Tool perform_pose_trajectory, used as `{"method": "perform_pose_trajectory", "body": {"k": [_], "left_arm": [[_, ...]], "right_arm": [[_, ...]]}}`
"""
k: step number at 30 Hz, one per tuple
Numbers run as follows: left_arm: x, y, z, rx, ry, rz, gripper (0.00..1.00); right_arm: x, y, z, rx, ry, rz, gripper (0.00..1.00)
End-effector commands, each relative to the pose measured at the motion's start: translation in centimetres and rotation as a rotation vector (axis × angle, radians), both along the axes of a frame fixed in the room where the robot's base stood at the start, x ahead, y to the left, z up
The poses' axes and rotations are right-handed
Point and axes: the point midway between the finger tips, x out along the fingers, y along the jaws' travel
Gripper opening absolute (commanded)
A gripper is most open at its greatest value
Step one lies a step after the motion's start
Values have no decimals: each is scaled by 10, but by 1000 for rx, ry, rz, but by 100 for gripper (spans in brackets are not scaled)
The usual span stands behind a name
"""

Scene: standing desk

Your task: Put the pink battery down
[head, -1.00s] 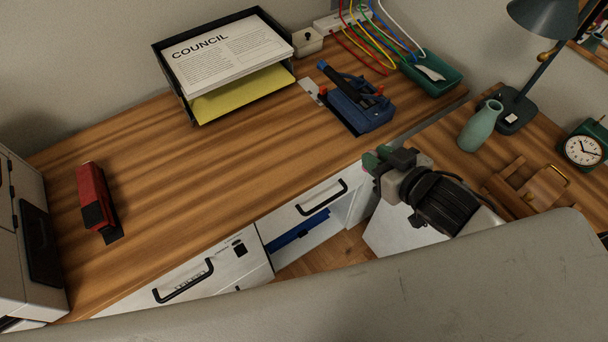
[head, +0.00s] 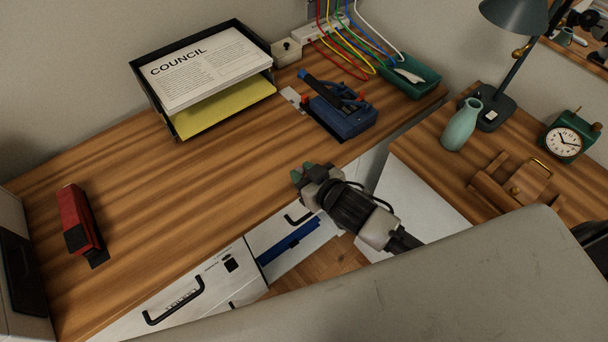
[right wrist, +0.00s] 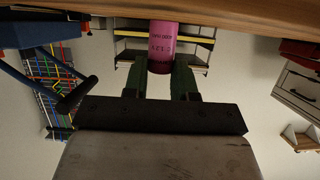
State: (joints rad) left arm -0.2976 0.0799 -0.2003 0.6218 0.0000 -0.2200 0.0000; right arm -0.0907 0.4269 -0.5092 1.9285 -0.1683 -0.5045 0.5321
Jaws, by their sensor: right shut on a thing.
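The pink battery (right wrist: 162,47) is a pink cylinder with dark print, seen in the right wrist view between the two green fingers of my right gripper (right wrist: 171,80). The gripper is shut on it. One end of the battery lies against the wood of the desk (right wrist: 230,14) in that view; I cannot tell whether they touch. In the head view my right gripper (head: 305,174) is over the front edge of the wooden desk (head: 200,190), and the battery is hidden there. My left gripper is not in view.
A red stapler (head: 77,220) lies at the left. A paper tray (head: 160,105), a blue device (head: 340,112) and a green tray (head: 425,82) stand at the back. The middle of the desk is clear. A vase (head: 462,125) and clock (head: 563,140) stand right.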

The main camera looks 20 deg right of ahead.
Motion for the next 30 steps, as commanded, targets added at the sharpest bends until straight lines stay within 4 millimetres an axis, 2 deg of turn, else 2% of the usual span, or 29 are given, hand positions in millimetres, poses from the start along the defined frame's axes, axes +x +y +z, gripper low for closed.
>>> {"method": "perform_pose_trajectory", "body": {"k": [2, 13, 14, 18, 28, 30], "left_arm": [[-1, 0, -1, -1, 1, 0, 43], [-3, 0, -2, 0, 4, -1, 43], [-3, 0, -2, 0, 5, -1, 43], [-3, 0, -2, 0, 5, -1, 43], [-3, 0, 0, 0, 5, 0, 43], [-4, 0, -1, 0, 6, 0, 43]], "right_arm": [[0, 0, -7, 2, 1, 0, 2], [0, 0, -11, 1, 0, 1, 2], [-1, 0, -10, 1, 0, 1, 30], [-1, 0, -10, 1, 0, 1, 51], [0, 0, -6, 1, -1, 1, 52], [-7, -2, -6, 1, 1, 1, 52]]}}
